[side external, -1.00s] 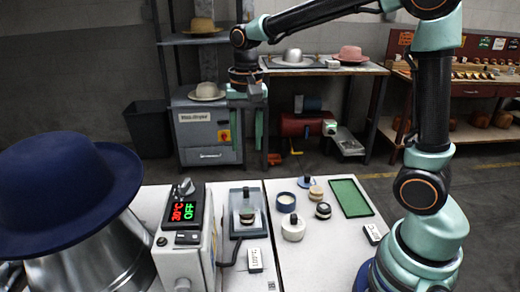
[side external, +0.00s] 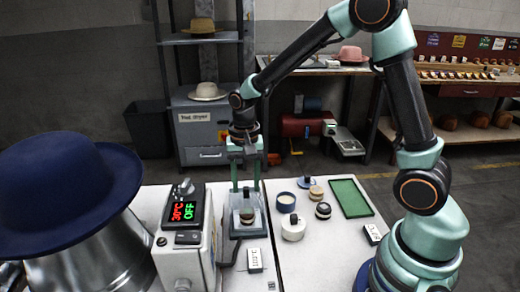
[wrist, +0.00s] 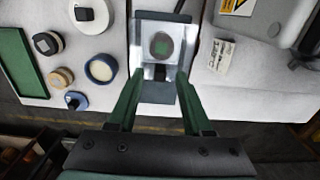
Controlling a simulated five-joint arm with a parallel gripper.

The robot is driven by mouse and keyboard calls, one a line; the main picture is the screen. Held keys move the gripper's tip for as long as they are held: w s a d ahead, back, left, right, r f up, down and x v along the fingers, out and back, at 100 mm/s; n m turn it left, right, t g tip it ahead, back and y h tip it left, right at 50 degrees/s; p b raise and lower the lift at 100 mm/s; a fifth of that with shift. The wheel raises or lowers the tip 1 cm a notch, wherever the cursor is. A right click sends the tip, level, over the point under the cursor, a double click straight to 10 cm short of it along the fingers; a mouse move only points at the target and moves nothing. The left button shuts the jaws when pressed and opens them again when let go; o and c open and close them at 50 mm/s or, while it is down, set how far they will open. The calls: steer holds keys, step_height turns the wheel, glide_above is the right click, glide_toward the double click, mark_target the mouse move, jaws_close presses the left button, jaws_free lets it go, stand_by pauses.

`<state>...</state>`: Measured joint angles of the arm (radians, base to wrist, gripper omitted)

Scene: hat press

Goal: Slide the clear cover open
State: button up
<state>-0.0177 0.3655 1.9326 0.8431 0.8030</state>
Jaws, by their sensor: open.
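A grey station (side external: 248,230) stands on the white table, with a dark round piece (side external: 247,216) in it. The wrist view shows the station (wrist: 144,28) with a pale plate and the round piece (wrist: 161,46), greenish on top. I cannot make out the clear cover's edges. A small dark block (wrist: 160,73) at the station's near end in the wrist view may be its handle. My gripper (side external: 246,187) points down over the station's far end. In the wrist view its open green fingers (wrist: 160,76) stand either side of the dark block; contact is unclear.
A control box (side external: 190,240) with a display reading 30°C OFF stands just left of the station. Pots and discs (side external: 293,228) and a green mat (side external: 350,198) lie to the right. A small label (side external: 255,260) lies in front.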

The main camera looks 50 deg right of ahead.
steer(key=shift+f, duration=0.25)
jaws_close()
steer(key=shift+r, duration=0.1)
stand_by(1.2)
